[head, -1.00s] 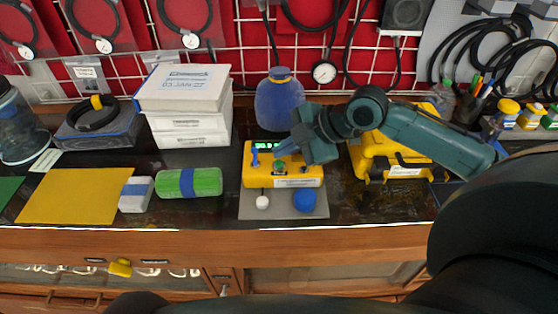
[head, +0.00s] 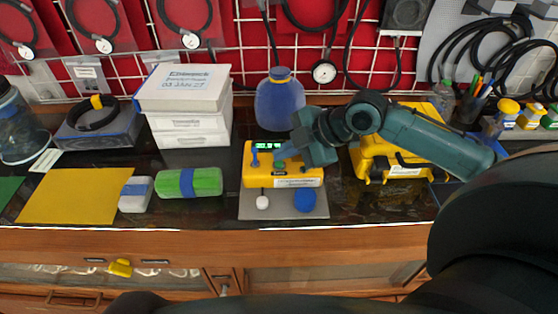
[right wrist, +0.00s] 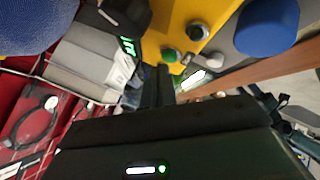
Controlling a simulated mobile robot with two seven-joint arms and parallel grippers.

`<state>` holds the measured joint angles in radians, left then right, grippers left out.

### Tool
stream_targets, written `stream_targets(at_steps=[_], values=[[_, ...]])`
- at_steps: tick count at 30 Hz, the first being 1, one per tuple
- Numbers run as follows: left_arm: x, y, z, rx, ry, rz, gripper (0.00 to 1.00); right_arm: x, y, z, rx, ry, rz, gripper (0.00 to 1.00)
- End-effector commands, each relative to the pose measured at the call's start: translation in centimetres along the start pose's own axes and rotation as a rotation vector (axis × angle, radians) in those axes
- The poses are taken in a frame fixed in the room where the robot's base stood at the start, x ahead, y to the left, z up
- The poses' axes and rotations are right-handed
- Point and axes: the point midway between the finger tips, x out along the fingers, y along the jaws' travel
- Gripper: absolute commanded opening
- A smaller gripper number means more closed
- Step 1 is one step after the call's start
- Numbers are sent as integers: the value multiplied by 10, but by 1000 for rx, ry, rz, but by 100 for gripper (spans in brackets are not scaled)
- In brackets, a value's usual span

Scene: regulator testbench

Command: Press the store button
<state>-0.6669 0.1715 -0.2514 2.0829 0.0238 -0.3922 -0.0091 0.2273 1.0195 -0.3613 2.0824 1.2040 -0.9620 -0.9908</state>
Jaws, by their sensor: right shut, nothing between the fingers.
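The yellow regulator box (head: 256,180) stands on a grey base plate at mid-table, with a lit green display (head: 270,146) and a small blue lever (head: 255,158). My right gripper (head: 281,160) is shut and empty, over the box's top face just below the display. In the right wrist view its fingertips (right wrist: 160,75) are close to a round green button (right wrist: 169,55); I cannot tell if they touch. Which button is store cannot be read. My left gripper is not in view.
The base plate (head: 284,210) also carries a white knob (head: 262,202) and a blue knob (head: 305,200). A blue bottle (head: 280,102) stands behind the box, a yellow case (head: 380,160) to its right, and a green roll (head: 188,182) to its left.

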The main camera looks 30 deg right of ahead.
Motion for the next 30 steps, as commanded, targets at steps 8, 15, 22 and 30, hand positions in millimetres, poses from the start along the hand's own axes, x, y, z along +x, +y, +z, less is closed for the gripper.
stream_targets(at_steps=[8, 15, 22, 30], values=[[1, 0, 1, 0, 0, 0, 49, 2, -2, 2, 0, -1, -1, 0], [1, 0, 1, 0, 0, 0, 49, 4, -4, 3, 0, -1, -1, 0], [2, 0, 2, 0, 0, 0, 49, 7, -5, 5, 1, -1, -1, 0], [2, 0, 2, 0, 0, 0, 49, 7, -6, 5, 1, -1, -2, 0]])
